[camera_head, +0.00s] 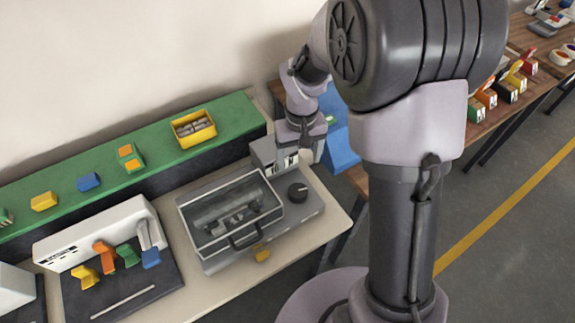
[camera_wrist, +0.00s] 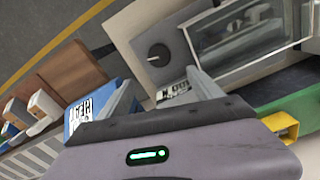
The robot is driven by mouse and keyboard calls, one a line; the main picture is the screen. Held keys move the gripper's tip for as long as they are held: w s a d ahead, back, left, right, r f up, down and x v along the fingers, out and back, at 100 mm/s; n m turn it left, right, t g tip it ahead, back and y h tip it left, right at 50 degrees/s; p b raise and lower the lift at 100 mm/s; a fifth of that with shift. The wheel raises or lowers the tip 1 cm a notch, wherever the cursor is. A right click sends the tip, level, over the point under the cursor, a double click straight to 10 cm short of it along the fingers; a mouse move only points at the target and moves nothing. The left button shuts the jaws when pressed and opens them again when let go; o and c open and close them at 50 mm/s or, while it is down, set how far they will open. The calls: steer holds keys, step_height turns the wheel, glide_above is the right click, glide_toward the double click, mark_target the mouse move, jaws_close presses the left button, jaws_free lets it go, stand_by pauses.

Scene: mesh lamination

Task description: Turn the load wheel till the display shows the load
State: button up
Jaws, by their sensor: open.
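The load wheel (camera_head: 298,190) is a dark round knob on the right end of the grey machine's base (camera_head: 310,208). In the wrist view the wheel (camera_wrist: 159,54) shows a light pointer mark and lies beyond my fingertips. The display (camera_head: 284,163) is a white panel with dark characters on the machine's back block. It also shows in the wrist view (camera_wrist: 173,91), partly cut by a finger, and I cannot read it for sure. My gripper (camera_wrist: 165,85) is open and empty, apart from the wheel. In the head view my gripper (camera_head: 302,142) is above the back block, its fingertips unclear.
A clear-lidded chamber (camera_head: 232,215) with a front handle stands left of the wheel. A green shelf (camera_head: 60,187) with a yellow bin (camera_head: 193,128) runs behind. A blue box (camera_head: 340,150) stands beyond the machine. The bench corner right of the wheel is clear.

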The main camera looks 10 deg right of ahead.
mark_target(298, 190)
step_height(298, 190, down, 15)
steer(key=b, duration=0.4)
steer(key=shift+d+r, duration=0.1)
steer(key=c, duration=1.4)
steer(key=shift+o, duration=0.2)
